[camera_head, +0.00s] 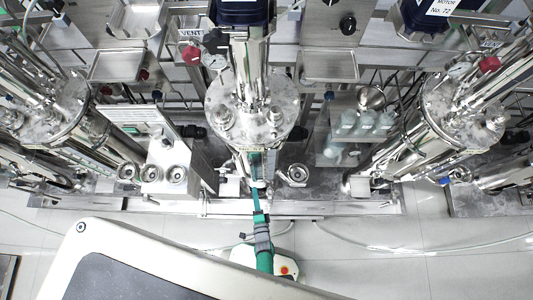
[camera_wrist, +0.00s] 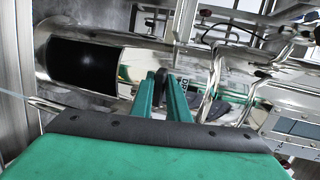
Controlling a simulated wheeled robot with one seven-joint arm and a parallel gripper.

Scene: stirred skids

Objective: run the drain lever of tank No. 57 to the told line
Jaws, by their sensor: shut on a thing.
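A steel tank (camera_head: 252,105) with a domed, bolted lid stands in the middle of the head view; I see no readable No. 57 on it. My green gripper (camera_head: 256,168) reaches up to the tank's lower front. In the wrist view my gripper (camera_wrist: 162,82) has its two green fingers close around a small dark piece, which looks like the drain lever (camera_wrist: 161,76). The fingers hide most of it. A label (camera_wrist: 183,86) with partly covered letters starting "DR" is right behind the fingers. The told line cannot be made out.
Similar steel tanks stand at the left (camera_head: 60,115) and right (camera_head: 462,110). In the wrist view, bent steel pipes (camera_wrist: 212,85) rise close to the right of the fingers. Open floor (camera_head: 420,270) lies at the lower right.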

